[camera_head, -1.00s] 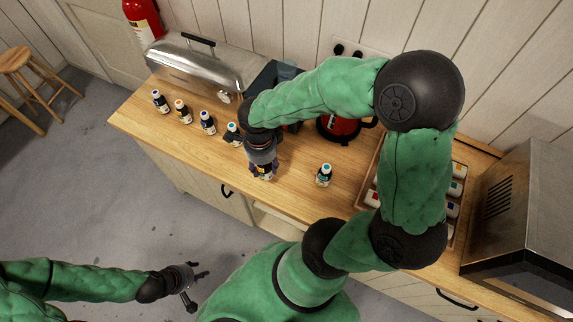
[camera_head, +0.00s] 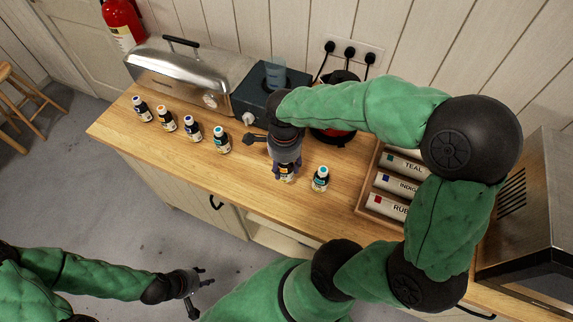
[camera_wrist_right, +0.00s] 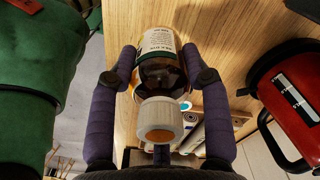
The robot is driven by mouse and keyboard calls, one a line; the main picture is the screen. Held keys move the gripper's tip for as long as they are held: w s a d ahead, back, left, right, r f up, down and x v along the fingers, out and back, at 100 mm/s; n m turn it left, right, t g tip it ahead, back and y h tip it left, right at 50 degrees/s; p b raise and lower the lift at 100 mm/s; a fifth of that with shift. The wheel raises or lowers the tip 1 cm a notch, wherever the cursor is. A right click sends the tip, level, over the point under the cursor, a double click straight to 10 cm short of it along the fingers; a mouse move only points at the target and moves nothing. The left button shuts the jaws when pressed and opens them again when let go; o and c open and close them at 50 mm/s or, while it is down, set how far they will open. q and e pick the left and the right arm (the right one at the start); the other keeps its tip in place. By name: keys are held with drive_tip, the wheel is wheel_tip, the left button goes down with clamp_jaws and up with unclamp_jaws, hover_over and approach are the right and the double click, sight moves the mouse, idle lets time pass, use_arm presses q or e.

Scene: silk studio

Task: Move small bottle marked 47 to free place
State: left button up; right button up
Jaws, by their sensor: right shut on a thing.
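My right gripper (camera_head: 287,171) points down over the counter, shut on a small dark bottle (camera_head: 286,178). In the right wrist view the held bottle (camera_wrist_right: 160,72) has a white cap with an orange top and a pale label, with a finger (camera_wrist_right: 125,75) on each side. I cannot read 47 on it. I cannot tell whether its base touches the counter. A similar bottle with a blue-topped cap (camera_head: 320,179) stands just right of it. My left gripper (camera_head: 198,284) is open and empty, low over the floor, away from the counter.
Several similar bottles (camera_head: 192,128) stand in a row on the left of the wooden counter (camera_head: 240,172). Behind are a metal toaster-like box (camera_head: 180,72), a dark appliance (camera_head: 262,90) and a red kettle (camera_head: 330,134). A wooden tray (camera_head: 372,180) with colour-labelled items lies right.

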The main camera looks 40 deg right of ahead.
drive_tip(key=shift+w+d+f+b, duration=0.25)
drive_tip(key=shift+w+d+f, duration=0.55)
drive_tip(key=shift+f, duration=0.8)
drive_tip(key=shift+w+d+f+b, duration=0.3)
drive_tip(key=shift+w+d+f, duration=0.45)
drive_tip(key=shift+f, duration=0.9)
drive_tip(key=shift+w+d+f+b, duration=0.25)
drive_tip(key=shift+w+d+f, duration=0.3)
drive_tip(key=shift+w+f, duration=0.75)
drive_tip(key=shift+s+f, duration=0.3)
drive_tip(key=shift+s, duration=0.05)
drive_tip(key=shift+f, duration=0.15)
drive_tip(key=o, duration=1.2)
